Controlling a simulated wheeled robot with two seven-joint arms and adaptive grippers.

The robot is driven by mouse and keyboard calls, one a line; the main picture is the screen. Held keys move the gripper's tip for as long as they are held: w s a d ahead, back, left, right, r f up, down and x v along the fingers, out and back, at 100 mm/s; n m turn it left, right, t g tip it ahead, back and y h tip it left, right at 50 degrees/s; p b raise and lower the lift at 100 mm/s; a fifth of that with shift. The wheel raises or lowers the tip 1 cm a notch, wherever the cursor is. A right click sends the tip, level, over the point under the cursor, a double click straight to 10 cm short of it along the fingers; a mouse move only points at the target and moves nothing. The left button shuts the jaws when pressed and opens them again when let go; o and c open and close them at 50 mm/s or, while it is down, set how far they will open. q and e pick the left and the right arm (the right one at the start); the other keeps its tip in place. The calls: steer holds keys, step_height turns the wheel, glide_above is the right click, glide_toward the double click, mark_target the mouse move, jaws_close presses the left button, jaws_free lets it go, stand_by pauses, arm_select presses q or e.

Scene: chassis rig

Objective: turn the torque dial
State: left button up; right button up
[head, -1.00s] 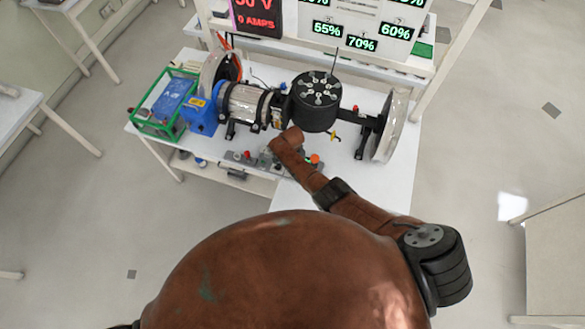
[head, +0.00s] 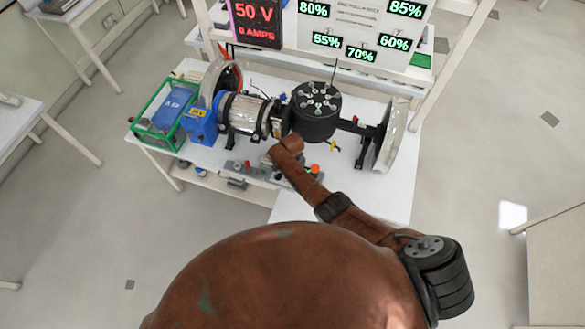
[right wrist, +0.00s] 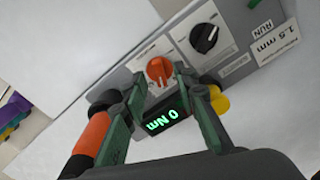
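An orange dial (right wrist: 160,71) with a pointer knob sits on a grey control panel (right wrist: 110,88) in the right wrist view. A green-lit display (right wrist: 163,117) reading "0 Nm" is beside it, between my fingers. My right gripper (right wrist: 160,76) is open, with one fingertip on each side of the orange dial; I cannot tell whether they touch it. A black dial (right wrist: 206,39) is further along the panel. In the head view my right arm reaches over the panel (head: 240,168), and the arm hides the gripper and the dial. My left gripper is not in view.
A motor rig (head: 245,112) with a black drum (head: 316,112) and a clear disc (head: 391,135) stands behind the panel. A green-framed box (head: 165,112) is at the left. A yellow knob (right wrist: 220,102) and an orange-black handle (right wrist: 92,130) flank my fingers.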

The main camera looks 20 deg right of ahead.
step_height(320, 180, up, 10)
stand_by(0.4)
stand_by(0.5)
